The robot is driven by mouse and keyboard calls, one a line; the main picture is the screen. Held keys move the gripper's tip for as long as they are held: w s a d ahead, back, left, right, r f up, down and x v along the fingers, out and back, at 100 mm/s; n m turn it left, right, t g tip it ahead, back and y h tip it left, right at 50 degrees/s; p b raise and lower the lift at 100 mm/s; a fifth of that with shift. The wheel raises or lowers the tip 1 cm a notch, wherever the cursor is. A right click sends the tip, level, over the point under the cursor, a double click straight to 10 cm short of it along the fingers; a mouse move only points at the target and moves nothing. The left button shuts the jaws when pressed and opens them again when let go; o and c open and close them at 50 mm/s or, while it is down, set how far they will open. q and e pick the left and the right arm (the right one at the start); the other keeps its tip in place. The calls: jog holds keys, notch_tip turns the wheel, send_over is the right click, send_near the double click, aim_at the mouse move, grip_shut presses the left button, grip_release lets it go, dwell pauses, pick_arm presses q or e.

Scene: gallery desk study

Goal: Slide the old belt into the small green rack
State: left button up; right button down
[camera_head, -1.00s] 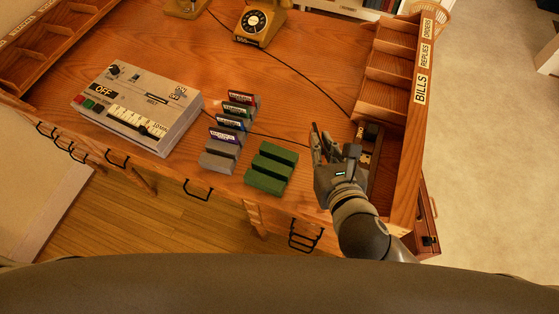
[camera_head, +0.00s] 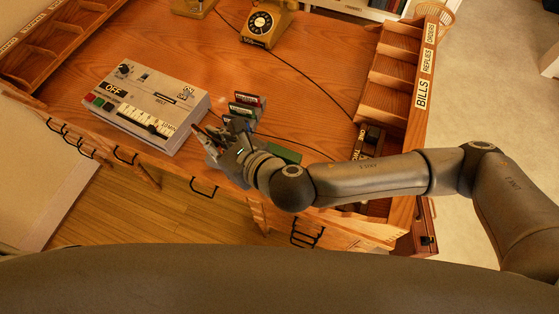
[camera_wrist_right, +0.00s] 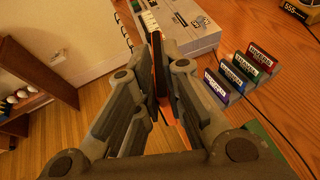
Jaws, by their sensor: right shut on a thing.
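My right gripper (camera_head: 212,140) is in front of the grey machine's right end, left of the small green rack (camera_head: 285,153). It is shut on a thin dark piece with an orange edge (camera_wrist_right: 158,65), held upright between the fingers in the wrist view. I cannot read a label on it, so I cannot tell if it is the old belt. The green rack is mostly hidden behind my right arm in the head view. My left gripper is not in view.
Several labelled cartridges (camera_wrist_right: 248,72) stand in a row close to my right gripper. The grey machine (camera_head: 150,105) is to their left. A yellow telephone (camera_head: 265,23) stands behind, its dark cable crossing the desk. A wooden sorter (camera_head: 395,80) lines the right edge.

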jog(key=shift+w+a+f+n+g+y+p, duration=0.15)
jog(key=shift+a+f+n+g+y+p, duration=0.15)
jog(key=shift+a+f+n+g, duration=0.2)
jog(key=shift+w+a+f+n+g+y+p, duration=0.2)
jog(key=shift+a+f+n+g+y, duration=0.1)
jog(key=shift+a+f+n+g, duration=0.15)
jog(key=w+f, duration=0.1)
jog(key=f, duration=0.1)
jog(key=n+g+b, duration=0.1)
jog(key=b, duration=0.4)
send_over(289, 155)
jog(key=s, duration=0.3)
notch_tip(289, 155, down, 13)
jog(key=shift+w+f+y, duration=0.15)
jog(key=shift+f+y, duration=0.05)
jog(key=shift+f, duration=0.45)
jog(key=shift+w+f+y, duration=0.1)
jog(key=shift+f+y, duration=0.1)
jog(key=shift+f, duration=0.45)
